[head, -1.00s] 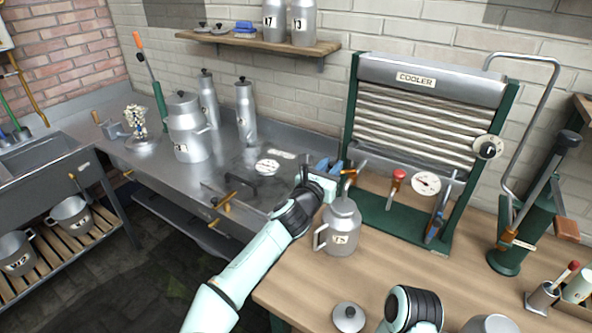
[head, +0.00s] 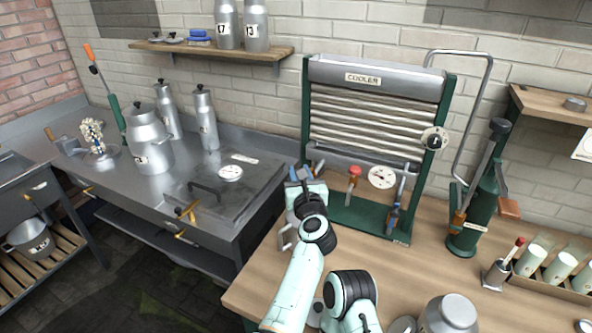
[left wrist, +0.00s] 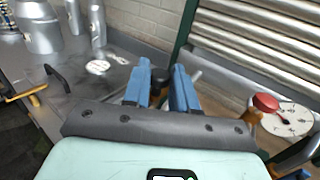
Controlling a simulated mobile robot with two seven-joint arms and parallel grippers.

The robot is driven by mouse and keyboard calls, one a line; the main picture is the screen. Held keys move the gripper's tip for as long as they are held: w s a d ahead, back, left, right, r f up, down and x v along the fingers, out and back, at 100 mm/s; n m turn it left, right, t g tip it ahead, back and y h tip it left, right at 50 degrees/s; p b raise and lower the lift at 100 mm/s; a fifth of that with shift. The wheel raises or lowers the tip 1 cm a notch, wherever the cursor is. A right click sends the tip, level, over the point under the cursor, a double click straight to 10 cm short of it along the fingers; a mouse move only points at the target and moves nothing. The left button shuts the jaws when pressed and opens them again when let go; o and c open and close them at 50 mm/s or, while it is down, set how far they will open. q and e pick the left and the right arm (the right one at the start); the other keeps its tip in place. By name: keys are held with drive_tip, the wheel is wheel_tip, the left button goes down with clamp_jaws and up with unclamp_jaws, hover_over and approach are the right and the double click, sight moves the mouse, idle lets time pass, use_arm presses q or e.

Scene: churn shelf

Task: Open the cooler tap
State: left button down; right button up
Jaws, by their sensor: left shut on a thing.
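The cooler is a green frame with ribbed metal pipes and a sign (head: 363,78) reading COOLER. My left gripper (head: 302,176) is at its lower left corner. In the left wrist view its blue fingers (left wrist: 161,86) are close together around a small dark piece (left wrist: 160,78), which looks like the end of the tap's lever. The red-knobbed handle (head: 354,172) and white dial gauge (head: 382,177) are to the right, apart from the gripper. My right gripper is out of view.
A metal can's handle (head: 285,236) shows beside my left arm, which hides the rest. A blue-clamped lever (head: 394,212) stands at the cooler's right foot. A green pump (head: 478,222) and a rack of cups (head: 560,265) stand farther right. The wooden counter (head: 430,262) has bare room.

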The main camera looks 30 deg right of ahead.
use_arm(q)
drive_tip(key=shift+s+d+y, duration=0.1)
drive_tip(key=shift+s+y, duration=0.05)
drive_tip(key=shift+y, duration=0.15)
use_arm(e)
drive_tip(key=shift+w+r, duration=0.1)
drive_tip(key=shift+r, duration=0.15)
use_arm(q)
drive_tip(key=c, duration=0.9)
unclamp_jaws()
drive_tip(key=shift+c, duration=0.2)
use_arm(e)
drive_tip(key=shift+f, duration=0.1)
